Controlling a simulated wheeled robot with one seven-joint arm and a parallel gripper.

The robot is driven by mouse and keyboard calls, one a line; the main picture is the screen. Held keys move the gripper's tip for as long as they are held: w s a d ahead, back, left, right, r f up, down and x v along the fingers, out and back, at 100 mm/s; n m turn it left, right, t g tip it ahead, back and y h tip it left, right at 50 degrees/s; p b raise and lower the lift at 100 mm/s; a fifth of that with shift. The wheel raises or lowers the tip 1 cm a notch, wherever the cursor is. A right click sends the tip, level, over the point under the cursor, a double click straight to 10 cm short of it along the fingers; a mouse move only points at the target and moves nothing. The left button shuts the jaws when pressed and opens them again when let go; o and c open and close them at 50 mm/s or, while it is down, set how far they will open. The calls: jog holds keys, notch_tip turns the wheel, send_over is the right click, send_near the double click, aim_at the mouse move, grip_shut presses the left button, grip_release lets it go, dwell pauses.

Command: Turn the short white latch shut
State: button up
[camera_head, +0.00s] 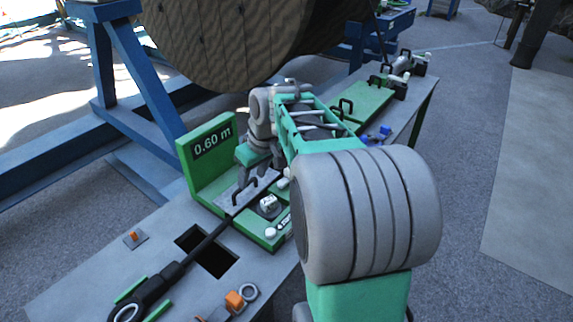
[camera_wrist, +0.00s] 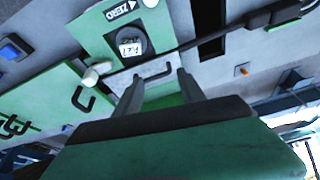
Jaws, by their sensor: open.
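The green measuring unit (camera_head: 205,160) with the "0.60 m" display stands on the bench. A white rounded piece (camera_wrist: 95,74) sits beside its grey plate (camera_wrist: 122,78); another white piece (camera_wrist: 150,3) is near the "ZERO" label. I cannot tell for certain which is the short latch, or its angle. In the head view white pieces show by the arm (camera_head: 283,184) and at the unit's front (camera_head: 270,233). My gripper (camera_wrist: 160,76) is open and empty, its fingers either side of the plate's black handle (camera_wrist: 156,70) in the picture; contact is unclear.
A dark cable (camera_head: 205,245) runs from the plate past a square hole (camera_head: 207,252) in the bench. A round dial (camera_wrist: 131,42) is on the unit. A second green board (camera_head: 365,105) lies beyond my arm. A big wooden reel (camera_head: 225,40) stands behind on a blue frame (camera_head: 100,60).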

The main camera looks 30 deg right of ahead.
jog(key=w+d+f, duration=0.2)
jog(key=w+d, duration=0.1)
jog(key=d, duration=0.5)
jog(key=n, duration=0.2)
send_near(285, 177)
jog(key=shift+t+y, duration=0.3)
jog(key=shift+t, duration=0.1)
jog(key=w+f, duration=0.1)
jog(key=f, duration=0.2)
jog(key=w+f, duration=0.1)
jog(key=f, duration=0.1)
jog(key=shift+w+d+f+p, duration=0.15)
jog(key=shift+w+d+p, duration=0.2)
jog(key=shift+p, duration=0.05)
jog(key=shift+w+f, duration=0.1)
jog(key=shift+f, duration=0.3)
grip_shut()
